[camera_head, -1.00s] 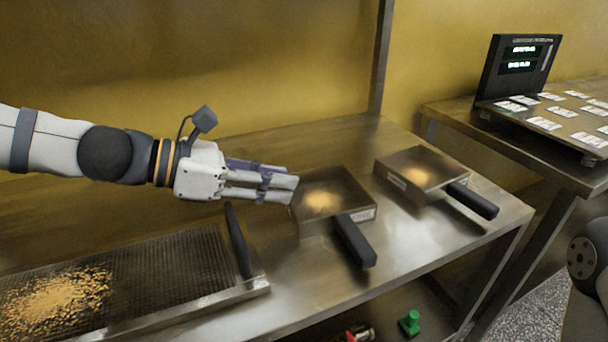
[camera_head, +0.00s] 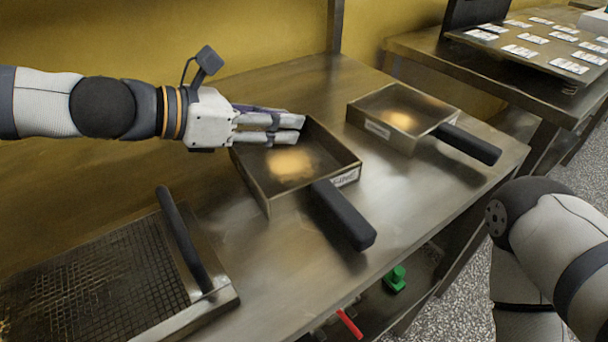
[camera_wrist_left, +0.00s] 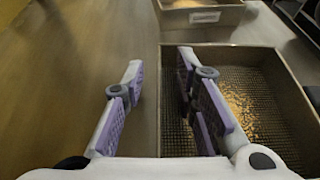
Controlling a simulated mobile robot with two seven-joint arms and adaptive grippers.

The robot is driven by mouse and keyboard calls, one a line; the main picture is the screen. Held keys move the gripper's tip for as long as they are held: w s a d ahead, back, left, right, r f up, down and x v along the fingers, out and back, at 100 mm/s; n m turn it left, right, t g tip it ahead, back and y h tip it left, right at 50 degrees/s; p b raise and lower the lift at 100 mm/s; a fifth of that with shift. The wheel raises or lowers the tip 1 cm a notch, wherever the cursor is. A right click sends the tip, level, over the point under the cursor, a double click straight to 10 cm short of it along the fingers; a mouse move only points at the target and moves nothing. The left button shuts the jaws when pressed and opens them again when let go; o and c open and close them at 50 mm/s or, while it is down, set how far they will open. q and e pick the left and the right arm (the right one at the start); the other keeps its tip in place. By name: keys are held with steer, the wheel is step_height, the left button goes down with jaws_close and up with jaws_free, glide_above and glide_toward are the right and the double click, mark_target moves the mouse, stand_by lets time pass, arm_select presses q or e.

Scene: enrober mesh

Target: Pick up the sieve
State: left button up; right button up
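A square metal box sieve (camera_head: 345,172) with a black handle (camera_head: 342,213) sits on the steel table, with tan crumbs inside. The left wrist view shows its mesh floor and crumbs (camera_wrist_left: 285,95). A similar box sieve (camera_head: 380,128) with a black handle stands farther right. My left gripper (camera_head: 302,130) is open and empty over the back left side of the nearer sieve. In the left wrist view (camera_wrist_left: 162,68) one finger is over the sieve's inside and the other outside its wall. Contact cannot be told. My right arm shows at the right; its gripper is out of view.
A mesh tray (camera_head: 222,300) with a black bar handle (camera_head: 182,240) lies at the left front of the table. A second table (camera_head: 430,55) at the back right holds a panel of white cards. A green object (camera_head: 395,280) and a red one (camera_head: 350,324) are below.

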arm_select(q)
steer(key=shift+w+d, duration=0.1)
steer(key=shift+w, duration=0.05)
steer(key=shift+r, duration=0.1)
jaws_close()
